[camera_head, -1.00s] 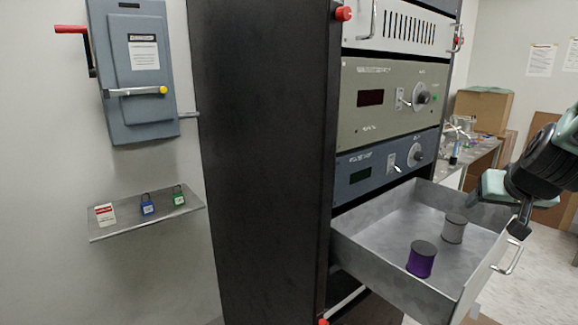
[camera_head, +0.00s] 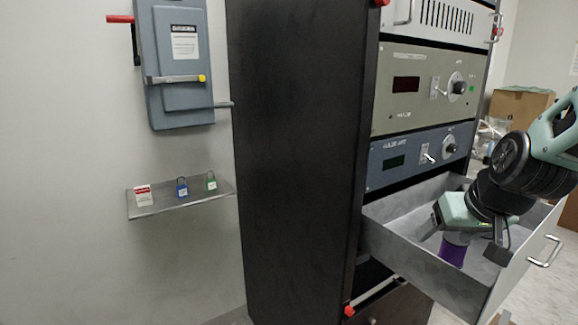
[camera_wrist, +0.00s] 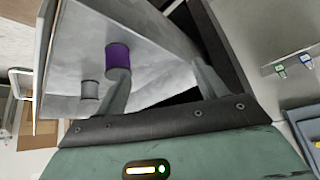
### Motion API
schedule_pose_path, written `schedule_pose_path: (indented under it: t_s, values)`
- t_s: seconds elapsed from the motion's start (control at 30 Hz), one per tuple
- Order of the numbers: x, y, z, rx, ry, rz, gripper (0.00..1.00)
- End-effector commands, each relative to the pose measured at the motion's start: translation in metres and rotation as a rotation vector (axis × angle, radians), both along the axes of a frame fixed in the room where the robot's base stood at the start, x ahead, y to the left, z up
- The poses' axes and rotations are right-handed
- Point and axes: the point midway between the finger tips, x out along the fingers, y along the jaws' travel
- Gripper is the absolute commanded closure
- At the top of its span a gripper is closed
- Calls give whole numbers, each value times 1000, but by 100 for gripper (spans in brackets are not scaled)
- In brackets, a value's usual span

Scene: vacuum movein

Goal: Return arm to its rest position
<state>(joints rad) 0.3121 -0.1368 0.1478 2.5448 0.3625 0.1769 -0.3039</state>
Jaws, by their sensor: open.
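My arm comes in from the right in the head view. My gripper (camera_head: 466,235) is over the open drawer, with its fingers spread and nothing between them. In the wrist view the two fingers of my gripper (camera_wrist: 162,82) stand apart. A purple can (camera_head: 452,252) stands in the drawer, partly hidden behind my gripper; in the wrist view the purple can (camera_wrist: 117,56) shows near the left finger. A grey can (camera_wrist: 89,90) is farther left in the wrist view; my gripper seems to hide it in the head view.
The metal drawer (camera_head: 405,243) is pulled out of a black rack (camera_head: 295,160), its walls close around my gripper. Instrument panels (camera_head: 420,88) sit above. On the left wall are a grey switch box (camera_head: 180,60) and a shelf (camera_head: 160,207) with padlocks. A cardboard box (camera_head: 520,107) is behind.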

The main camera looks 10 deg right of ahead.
Motion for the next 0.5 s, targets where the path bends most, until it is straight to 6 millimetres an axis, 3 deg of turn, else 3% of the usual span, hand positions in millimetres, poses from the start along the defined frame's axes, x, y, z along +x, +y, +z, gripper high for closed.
schedule_pose_path:
  t_s: [0.03,0.17,0.3,0.4,0.5]
  values:
    - [-3,28,-15,10,34,77,29]
    - [-31,106,-48,25,159,300,29]
    - [-85,177,-81,-8,316,548,29]
    - [-124,205,-97,-56,409,685,29]
    - [-153,220,-107,-105,474,781,29]
